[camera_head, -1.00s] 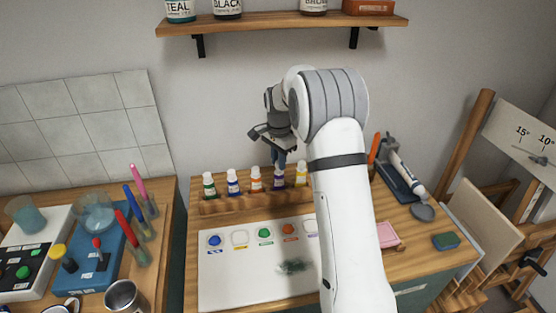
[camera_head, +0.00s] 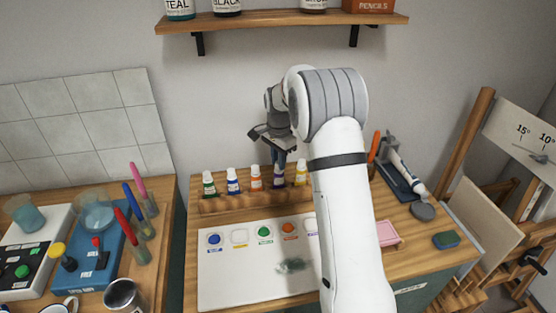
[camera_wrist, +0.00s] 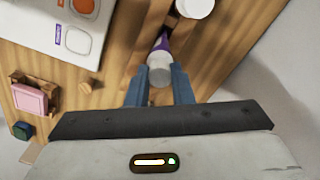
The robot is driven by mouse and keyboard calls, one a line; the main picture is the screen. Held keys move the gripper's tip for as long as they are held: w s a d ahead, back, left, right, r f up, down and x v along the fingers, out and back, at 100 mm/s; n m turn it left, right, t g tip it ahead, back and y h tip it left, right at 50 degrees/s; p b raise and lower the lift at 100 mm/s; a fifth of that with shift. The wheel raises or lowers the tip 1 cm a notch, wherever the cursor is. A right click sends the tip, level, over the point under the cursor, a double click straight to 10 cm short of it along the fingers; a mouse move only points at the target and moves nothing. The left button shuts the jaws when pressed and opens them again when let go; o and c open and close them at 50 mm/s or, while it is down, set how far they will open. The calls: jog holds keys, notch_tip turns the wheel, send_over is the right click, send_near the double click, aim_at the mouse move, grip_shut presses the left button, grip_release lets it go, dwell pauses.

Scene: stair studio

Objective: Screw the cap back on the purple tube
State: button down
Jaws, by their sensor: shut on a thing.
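The purple tube (camera_head: 279,182) stands in the wooden rack (camera_head: 225,205) among other paint tubes, between the orange tube and the yellow one. Its purple body also shows in the wrist view (camera_wrist: 164,43), with a white cap (camera_wrist: 159,70) at its end. My gripper (camera_head: 279,158) is above the tube, pointing down. In the wrist view its two blue fingers (camera_wrist: 160,80) are shut on the white cap, one on each side. The cap is lined up with the tube. I cannot tell whether its threads are engaged. The head view hides most of the cap behind the fingers.
Green (camera_head: 209,184), blue (camera_head: 232,182), orange (camera_head: 256,179) and yellow (camera_head: 300,173) tubes stand close by in the rack. A white palette (camera_head: 225,265) lies in front. The shelf (camera_head: 280,22) is above.

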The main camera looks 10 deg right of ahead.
jog(key=shift+f, duration=0.1)
jog(key=c, duration=0.9)
grip_release()
jog(key=shift+r+p, duration=2.2)
jog(key=shift+r, duration=1.3)
